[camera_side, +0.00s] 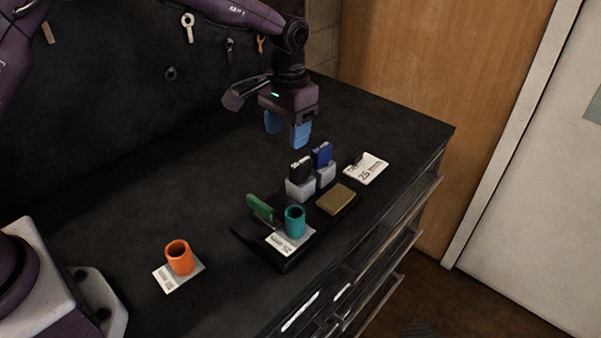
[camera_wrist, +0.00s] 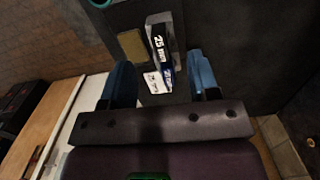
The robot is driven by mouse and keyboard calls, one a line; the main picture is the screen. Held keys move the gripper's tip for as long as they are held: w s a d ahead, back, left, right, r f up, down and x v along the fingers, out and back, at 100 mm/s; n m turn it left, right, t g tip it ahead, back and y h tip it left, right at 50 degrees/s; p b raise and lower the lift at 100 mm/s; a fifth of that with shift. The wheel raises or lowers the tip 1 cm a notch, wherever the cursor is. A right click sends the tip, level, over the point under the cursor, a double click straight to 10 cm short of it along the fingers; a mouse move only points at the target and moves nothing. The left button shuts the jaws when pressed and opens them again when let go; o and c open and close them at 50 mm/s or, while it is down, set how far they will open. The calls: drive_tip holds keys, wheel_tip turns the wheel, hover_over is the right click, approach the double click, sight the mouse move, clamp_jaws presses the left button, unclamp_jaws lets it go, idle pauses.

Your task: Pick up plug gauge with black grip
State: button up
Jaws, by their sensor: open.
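The plug gauge with the black grip (camera_side: 301,168) stands upright in a grey block, left of a second gauge with a blue grip (camera_side: 322,155). In the wrist view, the black grip (camera_wrist: 157,43) with a white 25 on it and the blue grip (camera_wrist: 167,72) show between my fingers. My gripper (camera_side: 287,131) is open and empty, with blue fingers pointing down. It hangs above and slightly behind the gauges, apart from them. My open gripper also shows in the wrist view (camera_wrist: 160,60). The lower parts of the gauges are hidden in their blocks.
A white card marked 25 (camera_side: 367,168) lies right of the gauges. An orange ring (camera_side: 180,258) stands front left. The bench behind is clear.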

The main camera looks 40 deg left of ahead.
sight(300, 162)
drive_tip(key=shift+t, duration=0.3)
drive_tip(key=w+f, duration=0.1)
drive_tip(key=f, duration=0.3)
drive_tip(key=w+f, duration=0.1)
drive_tip(key=shift+w+d+f, duration=0.2)
drive_tip(key=shift+w+f, duration=0.1)
drive_tip(key=shift+f, duration=0.1)
drive_tip(key=f, duration=0.5)
drive_tip(key=shift+w+f, duration=0.2)
drive_tip(key=shift+f, duration=0.1)
drive_tip(key=c, duration=1)
